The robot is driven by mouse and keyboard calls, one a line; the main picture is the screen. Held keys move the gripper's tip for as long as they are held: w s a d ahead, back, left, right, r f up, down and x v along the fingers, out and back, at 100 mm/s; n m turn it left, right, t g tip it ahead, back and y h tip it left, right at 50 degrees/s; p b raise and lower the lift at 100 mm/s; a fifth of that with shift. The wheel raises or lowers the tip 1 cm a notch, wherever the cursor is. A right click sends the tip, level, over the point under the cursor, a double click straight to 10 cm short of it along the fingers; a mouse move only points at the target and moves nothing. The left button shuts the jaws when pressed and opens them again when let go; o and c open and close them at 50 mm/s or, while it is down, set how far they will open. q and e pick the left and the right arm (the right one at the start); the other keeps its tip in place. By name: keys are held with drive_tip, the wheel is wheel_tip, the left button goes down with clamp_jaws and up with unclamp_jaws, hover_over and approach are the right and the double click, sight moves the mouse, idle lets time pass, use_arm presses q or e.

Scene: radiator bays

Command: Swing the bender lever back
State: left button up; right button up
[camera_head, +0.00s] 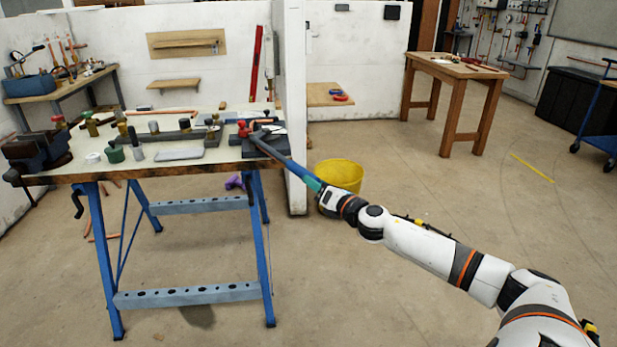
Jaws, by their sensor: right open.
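The pipe bender (256,134) sits at the right end of the workbench top. Its long blue lever (290,166) slants down to the right, out past the bench edge, and ends in a teal grip (313,183). My right gripper (319,190) is open at the teal grip's end, with my arm reaching in from the lower right. The fingers are small here, and I cannot tell whether they touch the grip or stand around it. My left gripper is out of view.
The blue-legged workbench (180,172) carries a vise (38,151) and several fittings and tools. A white partition (293,100) stands behind the bender. A yellow bucket (340,174) is on the floor just behind my right gripper. The floor to the right is clear up to a wooden table (455,68).

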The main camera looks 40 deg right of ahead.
drive_tip(key=shift+w+d, duration=0.1)
drive_tip(key=shift+w, duration=2.1)
drive_tip(key=shift+c, duration=0.4)
clamp_jaws()
